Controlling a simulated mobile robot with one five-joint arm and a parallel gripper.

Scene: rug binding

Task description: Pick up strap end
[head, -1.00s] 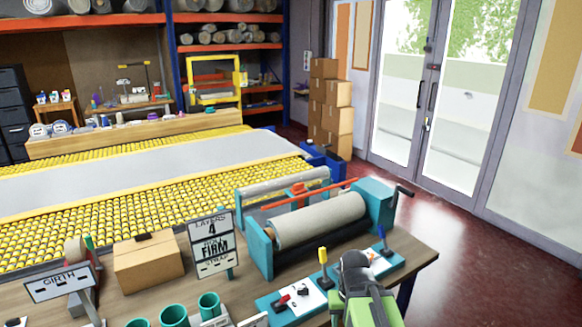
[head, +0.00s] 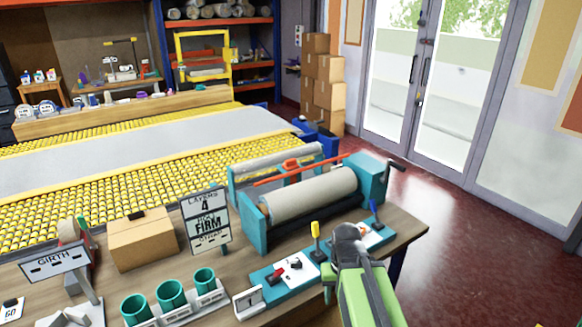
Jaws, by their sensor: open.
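My green arm reaches up from the bottom right, and its dark gripper (head: 349,236) is over the front right of the workbench (head: 330,285). The gripper is open, seen from behind, and its fingertips are mostly hidden. It hovers by a teal base plate (head: 268,285) with a white pad, small red and black parts (head: 292,266) and a yellow-handled tool (head: 315,236). A blue peg (head: 374,211) stands just beyond it. I cannot make out a strap end for certain. A grey roll (head: 312,197) sits in a teal cranked frame behind the gripper.
A yellow roller table (head: 80,200) lies behind. Red floor (head: 470,230) is clear at right.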

